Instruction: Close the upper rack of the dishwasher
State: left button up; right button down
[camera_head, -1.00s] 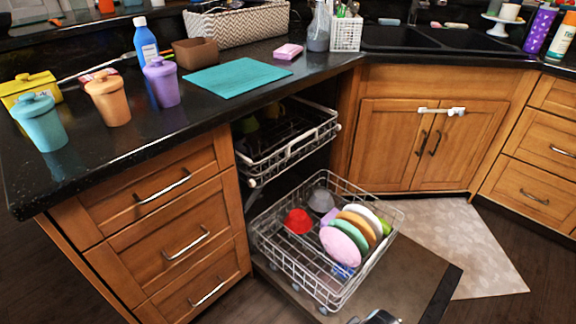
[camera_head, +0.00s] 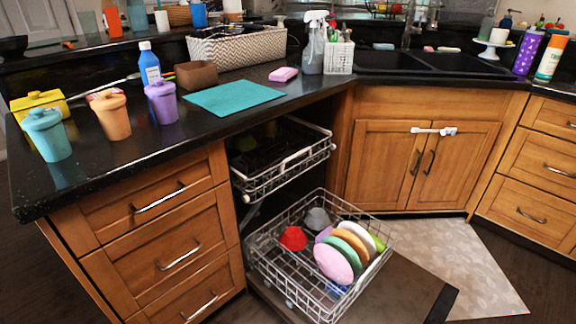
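The dishwasher stands under the counter in the middle of the head view, with its door (camera_head: 400,296) folded down. The upper rack (camera_head: 287,172) is pulled partly out past the counter's front edge, and dim items sit toward its back. The lower rack (camera_head: 281,279) is pulled out further above the door. It holds a red bowl (camera_head: 293,238), a grey bowl (camera_head: 317,219) and several plates, with a pink plate (camera_head: 333,264) in front. Neither of my grippers shows in the view now.
The black counter (camera_head: 190,135) overhangs the racks, with lidded canisters, a teal mat (camera_head: 234,97) and a basket (camera_head: 238,47) on it. Wooden drawers (camera_head: 170,250) stand left of the racks and a sink cabinet (camera_head: 420,160) right. Floor is free around the pale rug (camera_head: 470,260).

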aim_at(245, 198)
jog(key=u, duration=0.05)
jog(key=i, duration=0.45)
jog(key=u, duration=0.75)
